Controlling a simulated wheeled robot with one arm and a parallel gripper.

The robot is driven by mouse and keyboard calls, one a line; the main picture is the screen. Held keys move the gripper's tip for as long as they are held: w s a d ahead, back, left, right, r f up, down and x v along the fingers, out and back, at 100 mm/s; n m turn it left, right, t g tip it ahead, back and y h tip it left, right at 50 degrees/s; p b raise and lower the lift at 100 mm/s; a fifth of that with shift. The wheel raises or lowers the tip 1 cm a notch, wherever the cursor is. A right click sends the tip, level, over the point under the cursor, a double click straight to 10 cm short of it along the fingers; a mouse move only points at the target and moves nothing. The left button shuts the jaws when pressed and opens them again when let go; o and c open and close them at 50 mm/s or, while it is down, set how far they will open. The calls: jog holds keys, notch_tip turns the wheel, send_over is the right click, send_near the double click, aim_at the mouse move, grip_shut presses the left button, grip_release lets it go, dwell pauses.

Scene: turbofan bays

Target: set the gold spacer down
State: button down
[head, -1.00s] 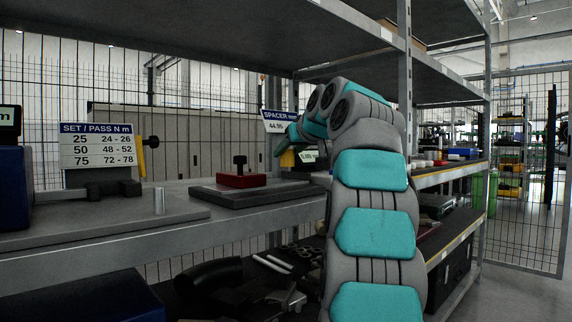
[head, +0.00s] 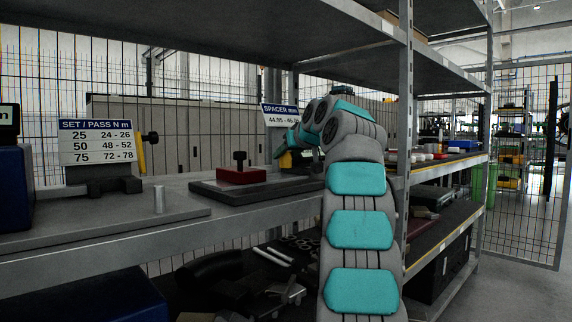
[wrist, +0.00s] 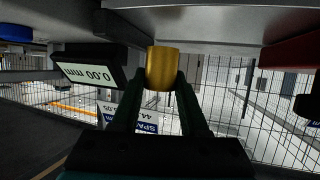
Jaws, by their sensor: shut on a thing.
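The gold spacer (wrist: 161,68) is a short gold cylinder. In the wrist view it is between the fingertips of my gripper (wrist: 160,84), which is shut on it. A dark gauge with a lit display (wrist: 88,74) reading about 0.00 mm is just left of the spacer there. A grey surface spans the top of that view; I cannot tell whether the spacer touches it. In the head view my arm hides most of the gripper and gauge, near the white "SPACER mm" sign (head: 282,117).
A red block with a black knob (head: 240,175) sits on a dark plate (head: 235,194) on the bench. A small metal cylinder (head: 158,199) stands left of it, near the "SET / PASS N m" sign (head: 97,142). A shelf post (head: 405,110) rises by my arm.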

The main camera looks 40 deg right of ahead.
jog(key=shift+f, duration=0.95)
jog(key=shift+b, duration=0.3)
jog(key=shift+c, duration=2.1)
grip_release()
jog(key=shift+r, duration=0.1)
jog(key=v, duration=1.2)
jog(key=shift+a, duration=0.15)
